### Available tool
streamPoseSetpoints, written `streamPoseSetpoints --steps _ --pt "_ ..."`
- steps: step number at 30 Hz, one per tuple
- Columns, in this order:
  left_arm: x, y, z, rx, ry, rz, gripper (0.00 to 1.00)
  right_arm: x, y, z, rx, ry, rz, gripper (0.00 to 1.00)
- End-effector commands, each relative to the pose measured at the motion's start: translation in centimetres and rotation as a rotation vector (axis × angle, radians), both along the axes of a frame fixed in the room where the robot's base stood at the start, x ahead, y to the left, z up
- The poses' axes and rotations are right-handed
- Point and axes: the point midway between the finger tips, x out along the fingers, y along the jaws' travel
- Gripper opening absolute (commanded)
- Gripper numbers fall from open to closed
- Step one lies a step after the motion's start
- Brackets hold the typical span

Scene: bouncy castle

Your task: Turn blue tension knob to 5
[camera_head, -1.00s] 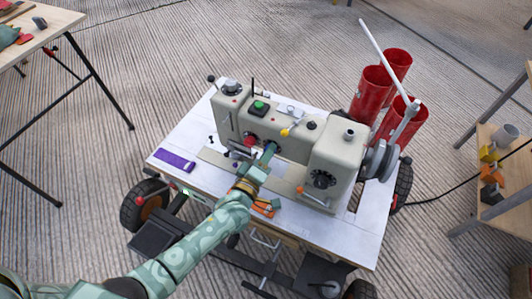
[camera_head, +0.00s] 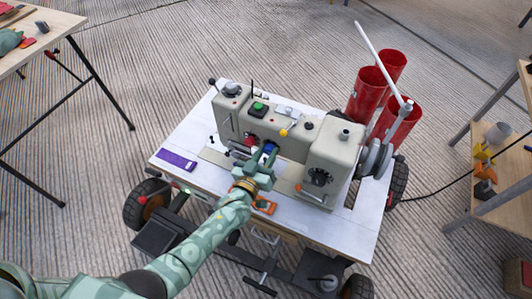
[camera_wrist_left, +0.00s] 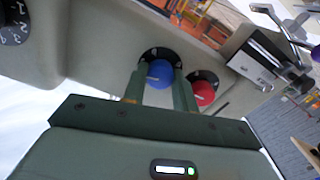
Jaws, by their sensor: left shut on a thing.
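The blue tension knob (camera_head: 270,149) sits on the front of the beige sewing machine (camera_head: 290,143). In the left wrist view the blue knob (camera_wrist_left: 160,73) lies between the two fingers, on a black dial whose numbers I cannot read. My left gripper (camera_head: 265,157) reaches the machine's front and is shut on the blue knob; it also shows in the left wrist view (camera_wrist_left: 160,88). The red knob (camera_head: 249,139) is beside the blue one, and it also shows in the left wrist view (camera_wrist_left: 204,92). My right gripper is not in view.
The machine stands on a white wheeled table (camera_head: 345,230). A purple item (camera_head: 177,160) and orange-handled tool (camera_head: 265,206) lie on it. Red cylinders (camera_head: 366,95) stand behind the machine. A black numbered dial (camera_head: 320,177) is on its right part. Wooden tables stand left and right.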

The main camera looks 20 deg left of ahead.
Motion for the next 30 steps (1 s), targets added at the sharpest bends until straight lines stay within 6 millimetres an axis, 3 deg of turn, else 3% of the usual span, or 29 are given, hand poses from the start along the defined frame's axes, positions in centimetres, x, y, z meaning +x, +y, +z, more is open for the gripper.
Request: streamPoseSetpoints --steps 12,30 --pt "-0.19 -0.1 -0.34 0.214 -0.033 -0.003 0.05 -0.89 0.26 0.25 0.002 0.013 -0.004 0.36" --pt "-0.23 -0.08 -0.41 0.253 -0.04 -0.003 0.05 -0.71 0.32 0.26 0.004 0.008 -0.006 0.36"
